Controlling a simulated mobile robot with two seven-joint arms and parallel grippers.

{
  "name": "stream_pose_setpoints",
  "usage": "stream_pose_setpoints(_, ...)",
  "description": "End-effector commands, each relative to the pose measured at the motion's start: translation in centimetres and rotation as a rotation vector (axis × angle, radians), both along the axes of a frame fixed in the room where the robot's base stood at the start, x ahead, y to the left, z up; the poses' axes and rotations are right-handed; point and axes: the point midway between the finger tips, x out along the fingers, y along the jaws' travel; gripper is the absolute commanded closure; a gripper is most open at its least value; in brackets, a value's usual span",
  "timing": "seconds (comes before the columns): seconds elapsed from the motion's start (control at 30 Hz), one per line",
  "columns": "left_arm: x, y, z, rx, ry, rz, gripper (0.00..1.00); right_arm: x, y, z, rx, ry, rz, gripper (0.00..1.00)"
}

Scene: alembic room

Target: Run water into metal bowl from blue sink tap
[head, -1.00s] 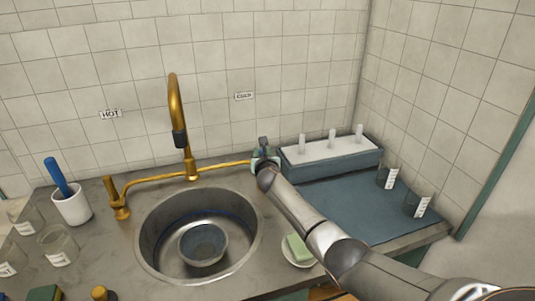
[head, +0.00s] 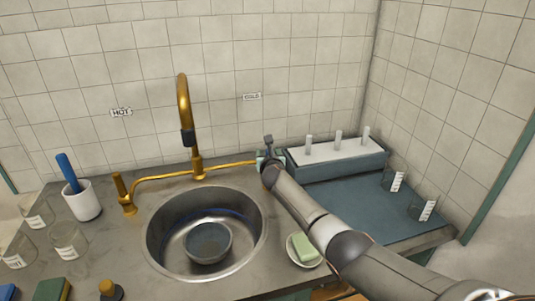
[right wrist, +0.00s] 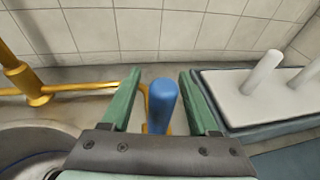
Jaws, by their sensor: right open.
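The blue tap handle (right wrist: 162,106) stands upright between the two green fingers of my open right gripper (right wrist: 159,76); I cannot tell whether either finger touches it. In the head view my right gripper (head: 267,157) is at the right end of the brass tap pipe (head: 225,167), and the blue handle is hidden there. The brass spout (head: 184,105) arches up behind the sink. The metal bowl (head: 209,241) sits upright in the round sink (head: 160,256), below and in front of the spout. No water stream shows. My left gripper is not in view.
A hot-side brass handle (head: 121,190) is left of the spout. A blue-grey rack with white pegs (head: 335,160) stands just right of my gripper. A soap dish (head: 304,250) is beside my right forearm. Glass beakers (head: 69,240) and a white cup (head: 83,202) are at left.

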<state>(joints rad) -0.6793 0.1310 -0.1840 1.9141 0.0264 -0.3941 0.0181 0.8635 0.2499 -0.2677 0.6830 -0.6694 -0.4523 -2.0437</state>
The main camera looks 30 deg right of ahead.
Motion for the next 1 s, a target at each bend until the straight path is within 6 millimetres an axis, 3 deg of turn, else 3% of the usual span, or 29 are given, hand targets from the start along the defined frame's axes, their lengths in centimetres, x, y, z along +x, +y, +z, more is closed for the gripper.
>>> stream_pose_setpoints(0.37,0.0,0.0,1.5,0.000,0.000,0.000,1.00,-1.2,0.4,0.7,-0.003,-0.001,-0.001,0.39)
stream_pose_setpoints(0.7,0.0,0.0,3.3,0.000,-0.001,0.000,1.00,-4.7,2.1,1.6,-0.001,0.000,0.001,0.39)
stream_pose_setpoints(1.0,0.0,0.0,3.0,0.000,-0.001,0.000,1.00,-7.8,3.6,2.4,-0.001,-0.002,0.001,0.39)
